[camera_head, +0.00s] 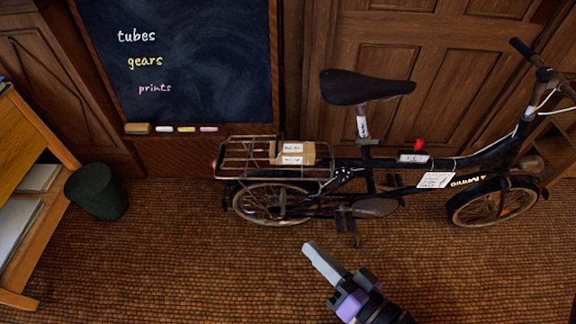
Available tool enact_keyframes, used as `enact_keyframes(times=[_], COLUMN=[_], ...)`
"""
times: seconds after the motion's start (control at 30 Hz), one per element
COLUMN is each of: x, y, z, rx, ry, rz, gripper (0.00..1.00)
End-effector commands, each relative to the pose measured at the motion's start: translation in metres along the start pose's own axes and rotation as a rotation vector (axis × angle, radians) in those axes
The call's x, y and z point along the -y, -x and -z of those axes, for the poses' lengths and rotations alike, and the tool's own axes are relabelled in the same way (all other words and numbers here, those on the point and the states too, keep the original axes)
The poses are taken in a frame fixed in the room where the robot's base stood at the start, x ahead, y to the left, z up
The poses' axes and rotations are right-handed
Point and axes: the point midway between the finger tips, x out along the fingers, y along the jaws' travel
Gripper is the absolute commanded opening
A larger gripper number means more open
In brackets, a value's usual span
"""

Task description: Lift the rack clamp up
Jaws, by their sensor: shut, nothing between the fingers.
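A black folding bicycle (385,165) stands side-on in front of the wood panelling. Its rear rack (245,176) is a wire frame above the rear wheel. Wire bars show on the rack around a small brown parcel (292,153) with white labels. Which of these bars is the rack clamp I cannot tell; it looks low, lying along the rack. My gripper (309,249) is shut and empty, in front of and below the rear wheel in the picture. It points up and left and is apart from the rack.
A chalkboard (185,60) with a ledge of chalks hangs behind the rack. A dark bin (97,191) and a wooden shelf unit (32,190) stand at the left. The brown woven floor (190,270) between them and my arm is clear.

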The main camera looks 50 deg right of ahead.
Motion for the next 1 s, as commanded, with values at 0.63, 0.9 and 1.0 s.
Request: enact_keyframes(times=[0.63,0.9,1.0], x=[-0.203,-0.219,-0.219], y=[-0.235,-0.254,-0.254], z=[-0.023,-0.013,-0.013], rx=[-0.575,-0.630,-0.630], ry=[-1.378,-1.507,-1.507], rz=[0.171,0.214,0.214], gripper=[0.00,0.00,0.00])
